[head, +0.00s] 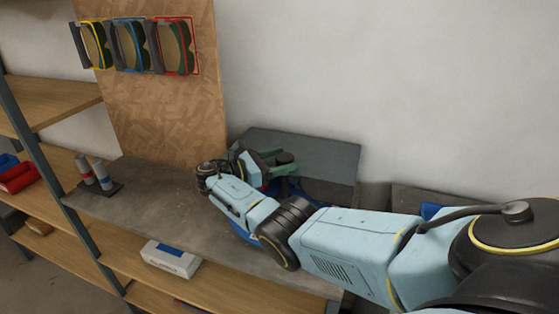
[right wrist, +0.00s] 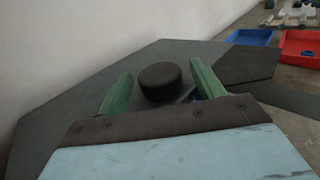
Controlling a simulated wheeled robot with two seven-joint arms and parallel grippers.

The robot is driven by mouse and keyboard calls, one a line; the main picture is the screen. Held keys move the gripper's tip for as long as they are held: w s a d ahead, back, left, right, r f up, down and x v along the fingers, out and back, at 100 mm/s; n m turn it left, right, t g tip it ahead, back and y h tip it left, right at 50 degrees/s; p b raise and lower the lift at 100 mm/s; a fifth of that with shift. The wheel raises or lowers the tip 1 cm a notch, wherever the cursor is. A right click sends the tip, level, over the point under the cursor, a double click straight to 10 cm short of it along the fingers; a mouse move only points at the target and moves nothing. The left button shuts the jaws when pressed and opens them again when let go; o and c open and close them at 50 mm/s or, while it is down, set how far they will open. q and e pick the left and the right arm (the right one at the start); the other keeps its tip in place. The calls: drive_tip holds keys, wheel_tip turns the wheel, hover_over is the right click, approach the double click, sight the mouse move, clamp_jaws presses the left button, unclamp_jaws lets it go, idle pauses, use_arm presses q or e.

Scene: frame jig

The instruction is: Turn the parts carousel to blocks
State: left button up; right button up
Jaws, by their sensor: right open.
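The parts carousel shows as a dark grey angular top (head: 330,150) at the back of the grey bench, partly hidden by my right arm. In the right wrist view its dark plate (right wrist: 60,105) carries a round black knob (right wrist: 160,82). My right gripper (head: 281,161) is over the carousel. In the right wrist view its green fingers (right wrist: 161,84) are open, one on each side of the knob, with gaps visible. Whether they are level with the knob I cannot tell. No blocks can be made out. My left gripper is not in view.
A blue tray (right wrist: 250,37) and a red tray (right wrist: 300,47) lie beyond the plate. A small stand with two cylinders (head: 95,175) is on the bench's left end. Shelves (head: 50,105) stand at left, a chipboard panel (head: 160,110) behind. A white box (head: 172,260) is lower down.

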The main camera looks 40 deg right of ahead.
drive_tip(key=b+v, duration=0.7)
drive_tip(key=v, duration=0.6)
drive_tip(key=shift+a+b, duration=0.2)
drive_tip(key=shift+b, duration=0.15)
